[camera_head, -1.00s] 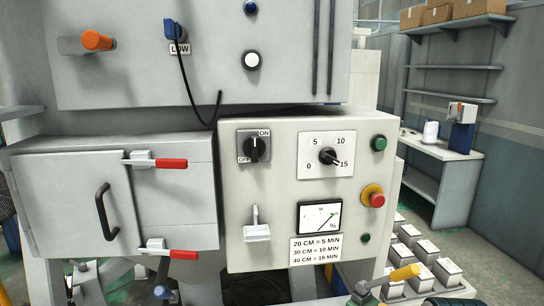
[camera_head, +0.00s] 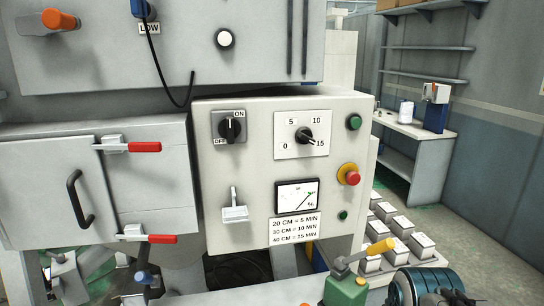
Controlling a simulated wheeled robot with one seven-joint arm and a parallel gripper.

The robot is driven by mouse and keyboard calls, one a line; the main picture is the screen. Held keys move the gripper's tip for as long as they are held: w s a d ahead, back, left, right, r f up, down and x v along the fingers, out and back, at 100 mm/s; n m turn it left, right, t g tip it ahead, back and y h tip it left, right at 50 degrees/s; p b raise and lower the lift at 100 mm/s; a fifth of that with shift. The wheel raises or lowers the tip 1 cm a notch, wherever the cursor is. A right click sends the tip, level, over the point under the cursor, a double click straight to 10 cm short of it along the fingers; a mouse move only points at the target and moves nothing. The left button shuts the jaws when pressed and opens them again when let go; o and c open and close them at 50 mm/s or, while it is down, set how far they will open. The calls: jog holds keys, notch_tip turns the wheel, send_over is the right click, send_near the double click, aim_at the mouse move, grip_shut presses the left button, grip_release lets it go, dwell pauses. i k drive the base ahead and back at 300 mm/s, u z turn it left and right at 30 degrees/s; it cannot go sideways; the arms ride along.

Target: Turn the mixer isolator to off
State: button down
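The only switch I see marked ON and OFF is a black rotary knob on a square grey plate (camera_head: 229,127), at the upper left of the pale control panel (camera_head: 255,180). ON is printed at the plate's upper right and OFF at its lower left. The knob's grip stands about upright; I cannot tell exactly which mark it points to. No label naming the mixer is readable on it. Nothing covers the switch. My gripper is not in view.
Right of the switch is a 0–15 dial (camera_head: 304,135), with a red emergency button (camera_head: 351,174) below. A white lever (camera_head: 234,206) sticks out under the switch. Red-handled latches (camera_head: 145,147) project at the left. A green yellow-handled item (camera_head: 346,288) stands at the front.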

aim_at(230, 128)
jog(key=z, duration=1.15)
jog(key=k, duration=0.5)
jog(key=u, duration=0.7)
